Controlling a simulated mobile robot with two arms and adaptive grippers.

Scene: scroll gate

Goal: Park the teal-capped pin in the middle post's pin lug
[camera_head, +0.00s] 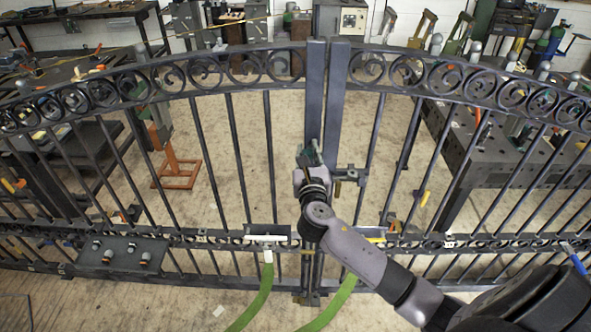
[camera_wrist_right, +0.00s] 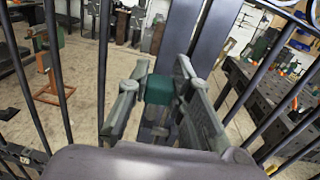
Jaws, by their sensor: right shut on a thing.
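My right gripper (camera_head: 311,158) is raised in front of the gate's middle posts (camera_head: 338,90). In the right wrist view, its two fingers (camera_wrist_right: 158,95) are closed on the teal cap (camera_wrist_right: 159,88) of the pin. The pin's shaft below the cap is mostly hidden by the gripper. The posts stand just beyond the cap. A small dark bracket (camera_head: 352,175) sticks out to the right of the posts near gripper height. I cannot tell whether it is the pin lug, or whether the pin touches any lug. My left gripper is not in view.
The scrolled gate (camera_head: 226,68) spans the whole view, its bars close on both sides. A dark tray (camera_head: 118,256) with several small fittings sits low on the left. Workbenches (camera_head: 490,150) stand behind the gate.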

